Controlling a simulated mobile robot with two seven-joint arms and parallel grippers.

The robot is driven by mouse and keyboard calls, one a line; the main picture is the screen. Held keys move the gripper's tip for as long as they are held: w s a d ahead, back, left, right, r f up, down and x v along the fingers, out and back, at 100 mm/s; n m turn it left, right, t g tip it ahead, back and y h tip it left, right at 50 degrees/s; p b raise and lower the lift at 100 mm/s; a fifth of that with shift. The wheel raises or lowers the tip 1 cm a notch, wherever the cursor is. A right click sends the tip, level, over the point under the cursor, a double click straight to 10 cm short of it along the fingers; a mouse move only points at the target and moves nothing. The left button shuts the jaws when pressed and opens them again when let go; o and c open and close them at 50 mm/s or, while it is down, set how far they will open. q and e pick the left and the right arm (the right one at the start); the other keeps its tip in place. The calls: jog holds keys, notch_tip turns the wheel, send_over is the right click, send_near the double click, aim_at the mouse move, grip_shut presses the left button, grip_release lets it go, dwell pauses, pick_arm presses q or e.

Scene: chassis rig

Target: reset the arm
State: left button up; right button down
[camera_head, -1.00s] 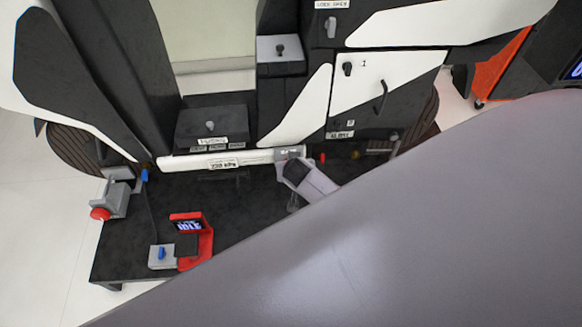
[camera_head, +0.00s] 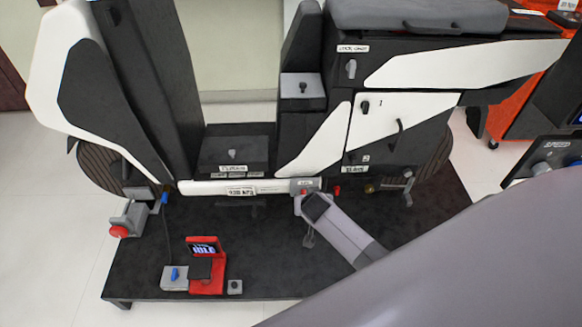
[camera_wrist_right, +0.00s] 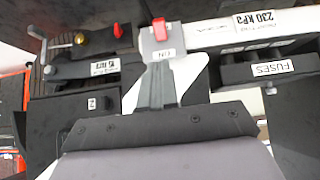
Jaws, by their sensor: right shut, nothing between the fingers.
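My right gripper (camera_head: 302,200) reaches in from the lower right in the head view. Its tip is close to the small grey switch box (camera_head: 305,186) at the right end of the white rail (camera_head: 262,187). In the right wrist view, my right gripper (camera_wrist_right: 158,78) has its fingers together with nothing between them. It points at the labelled box (camera_wrist_right: 165,53) with a red switch (camera_wrist_right: 159,29). I cannot tell whether it touches the box. My left gripper is in neither view.
The white and black scooter-like chassis (camera_head: 410,113) stands on a black platform (camera_head: 140,270). A red display stand (camera_head: 206,272) is at the platform's front. A red knob (camera_head: 118,231) sticks out at left. A large grey surface hides the lower right. An orange unit (camera_head: 510,105) stands at right.

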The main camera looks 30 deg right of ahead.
jog(key=s+a+r+n+t+y+p, duration=0.1)
jog(key=s+a+r+n+y+p, duration=0.1)
jog(key=s+r, duration=0.5)
jog(key=s+a+r+n+t+y+p, duration=0.2)
jog(key=s+a+r+n+p, duration=0.3)
jog(key=s, duration=1)
notch_tip(320, 180, up, 2)
jog(key=shift+a+r+y+p, duration=0.1)
jog(key=shift+a+y+p, duration=0.6)
jog(key=shift+a, duration=0.5)
jog(key=shift+d, duration=0.1)
